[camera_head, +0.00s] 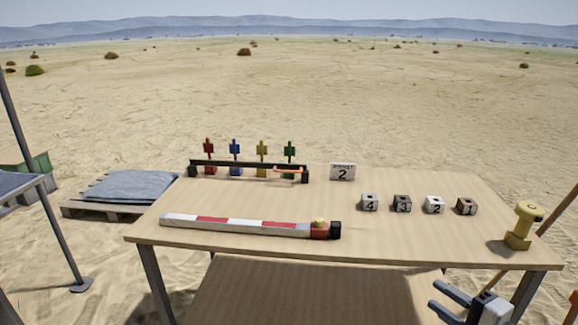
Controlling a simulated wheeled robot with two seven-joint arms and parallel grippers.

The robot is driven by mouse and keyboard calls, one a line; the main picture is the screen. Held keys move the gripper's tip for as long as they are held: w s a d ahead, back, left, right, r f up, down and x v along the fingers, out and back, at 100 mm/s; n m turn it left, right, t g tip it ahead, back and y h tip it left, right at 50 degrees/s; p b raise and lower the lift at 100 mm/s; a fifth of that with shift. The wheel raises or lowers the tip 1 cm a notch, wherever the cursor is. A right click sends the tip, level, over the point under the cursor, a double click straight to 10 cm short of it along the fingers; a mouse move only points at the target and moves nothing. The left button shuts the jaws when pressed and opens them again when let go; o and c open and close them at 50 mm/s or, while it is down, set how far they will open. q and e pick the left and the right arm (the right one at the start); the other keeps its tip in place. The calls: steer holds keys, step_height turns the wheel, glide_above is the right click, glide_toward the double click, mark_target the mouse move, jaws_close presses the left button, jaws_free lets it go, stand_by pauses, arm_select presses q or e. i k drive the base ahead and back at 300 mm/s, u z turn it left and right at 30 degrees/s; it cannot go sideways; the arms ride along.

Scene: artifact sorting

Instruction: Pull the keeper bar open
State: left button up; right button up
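The keeper bar (235,165) looks like a long dark bar at the back left of the wooden table (400,245). An orange handle (287,170) sits near its right end. The bar runs in front of a row of red (208,148), blue (235,150), yellow (262,151) and green (289,152) upright pieces, hiding part of their lower ends. My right gripper (433,294) is at the bottom right, off the table's front edge and far from the bar. Its two fingers are apart with nothing between them. My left gripper is out of view.
A red-and-white striped bar (245,226) with a yellow knob (319,222) lies along the front left. Several numbered cubes (402,203) stand at right, a sign marked 2 (342,171) behind. A yellow device (522,224) stands at the right corner. The table's middle is clear.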

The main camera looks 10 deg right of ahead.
mark_target(277, 167)
steer(key=u, duration=0.15)
steer(key=i, duration=1.45)
steer(key=u, duration=0.3)
